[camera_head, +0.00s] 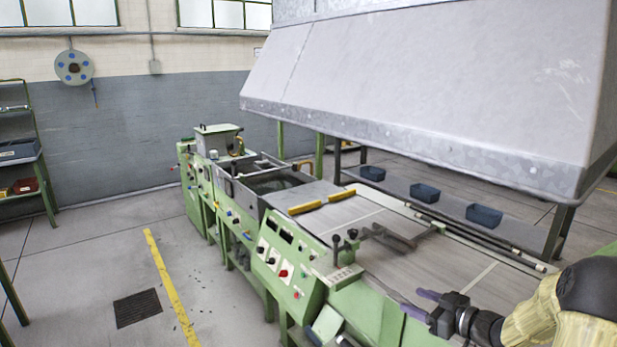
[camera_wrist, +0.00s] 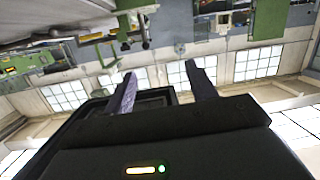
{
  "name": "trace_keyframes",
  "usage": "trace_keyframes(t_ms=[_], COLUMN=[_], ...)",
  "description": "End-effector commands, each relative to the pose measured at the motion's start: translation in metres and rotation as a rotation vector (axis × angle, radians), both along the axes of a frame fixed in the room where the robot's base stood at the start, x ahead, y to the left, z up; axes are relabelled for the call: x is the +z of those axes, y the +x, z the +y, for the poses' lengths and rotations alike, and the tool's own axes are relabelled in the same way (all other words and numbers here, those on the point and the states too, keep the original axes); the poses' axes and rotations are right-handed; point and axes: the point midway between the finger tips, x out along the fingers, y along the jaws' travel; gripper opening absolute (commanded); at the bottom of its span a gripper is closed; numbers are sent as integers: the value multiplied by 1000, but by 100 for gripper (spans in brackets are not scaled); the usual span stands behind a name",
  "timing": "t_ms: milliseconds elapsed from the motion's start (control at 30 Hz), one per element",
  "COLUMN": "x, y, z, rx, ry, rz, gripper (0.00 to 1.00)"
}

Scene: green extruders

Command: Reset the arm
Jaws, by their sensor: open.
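My gripper (camera_head: 421,303) is at the lower right of the head view, at the end of my arm in its yellowish sleeve. It is above the near side of the green extruder line (camera_head: 370,312), beside the grey flat bed (camera_head: 400,262). In the wrist view its two purple-grey fingers (camera_wrist: 162,88) stand well apart with nothing visibly clamped between them. A dark rectangular frame (camera_wrist: 150,97) shows around and behind the fingers there; I cannot tell what it is. The wrist view looks upside down, with windows low in it.
A big grey hood (camera_head: 430,80) hangs over the bed. A control panel (camera_head: 285,262) with knobs stands left of my gripper. Blue bins (camera_head: 425,193) sit on a low shelf behind. Open floor with a yellow line (camera_head: 165,280) lies at left.

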Motion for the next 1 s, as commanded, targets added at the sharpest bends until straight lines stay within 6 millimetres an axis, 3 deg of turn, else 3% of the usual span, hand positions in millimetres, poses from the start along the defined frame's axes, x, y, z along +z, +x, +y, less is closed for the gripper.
trace_keyframes(t_ms=[233,433,567,900,1000], x=[12,16,17,16,15], y=[11,-19,-60,-212,-237], z=[22,36,47,102,112], rx=[-219,-440,-555,-669,-663], ry=[-167,-306,-365,-377,-364], rz=[135,338,503,1000,1081], gripper=[56,56,56,56,56])
